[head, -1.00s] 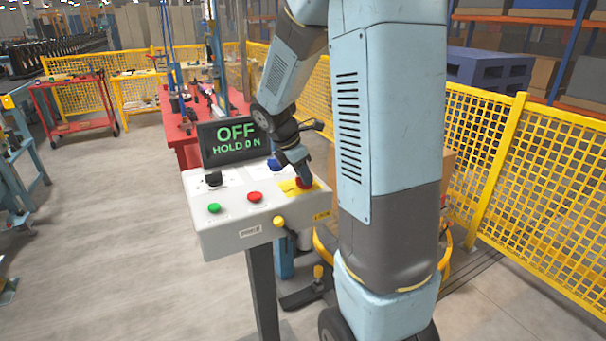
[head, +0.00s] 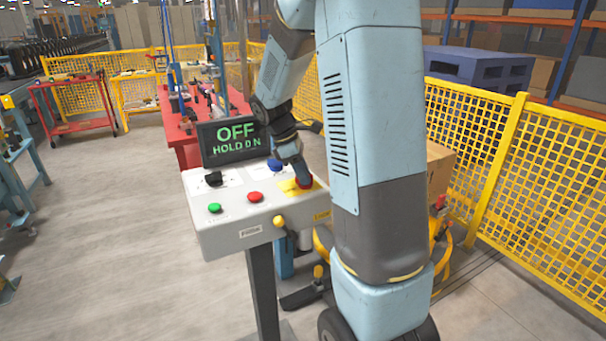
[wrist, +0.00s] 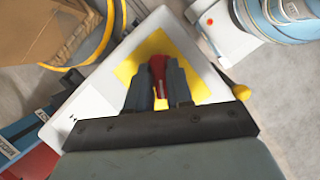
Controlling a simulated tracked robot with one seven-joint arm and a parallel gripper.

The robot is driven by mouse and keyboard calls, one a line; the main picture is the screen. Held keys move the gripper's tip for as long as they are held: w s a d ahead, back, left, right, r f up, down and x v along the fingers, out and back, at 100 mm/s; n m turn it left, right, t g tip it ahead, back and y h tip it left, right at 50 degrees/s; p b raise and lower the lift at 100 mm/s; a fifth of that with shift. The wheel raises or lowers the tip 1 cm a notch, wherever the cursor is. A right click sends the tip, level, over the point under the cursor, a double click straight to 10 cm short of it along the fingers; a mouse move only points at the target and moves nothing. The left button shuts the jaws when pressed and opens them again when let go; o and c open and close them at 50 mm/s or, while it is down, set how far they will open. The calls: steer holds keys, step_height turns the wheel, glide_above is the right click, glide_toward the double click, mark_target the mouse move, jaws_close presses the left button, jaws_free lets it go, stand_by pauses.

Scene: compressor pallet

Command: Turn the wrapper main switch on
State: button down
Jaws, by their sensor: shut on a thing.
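A grey-white control box (head: 230,232) stands on a post, with its panel facing up. A red knob (head: 305,182) sits on a yellow plate (head: 288,187) at the panel's right end. The wrist view also shows the red knob (wrist: 158,63) on the yellow plate (wrist: 127,70). My gripper (head: 300,176) points down at the knob, and its two fingers (wrist: 158,82) are shut on it from either side. The fingers hide much of the knob, so its turn angle is hard to tell. The display (head: 233,142) behind the panel reads "OFF" and "HOLD ON".
The panel also carries a black knob (head: 213,179), a green button (head: 214,208), a red button (head: 254,197) and a blue button (head: 274,165). A yellow knob (head: 279,221) sticks out in front. Yellow mesh fencing (head: 530,170) stands right. The floor at left is open.

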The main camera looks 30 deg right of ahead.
steer(key=m+y, duration=0.1)
steer(key=m, duration=0.1)
steer(key=m+g, duration=0.1)
steer(key=m, duration=0.2)
steer(key=shift+w+d+m+y, duration=0.15)
steer(key=shift+m+y, duration=0.15)
steer(key=shift+y, duration=0.1)
steer(key=m+y, duration=0.1)
steer(key=m, duration=0.2)
steer(key=m+g+y, duration=0.1)
steer(key=m, duration=0.2)
steer(key=shift+d, duration=0.15)
steer(key=c, duration=1.1)
jaws_free()
steer(key=shift+r, duration=0.15)
steer(key=v, duration=1.3)
steer(key=shift+w+r, duration=0.15)
steer(key=shift+w, duration=0.1)
steer(key=shift+d, duration=0.1)
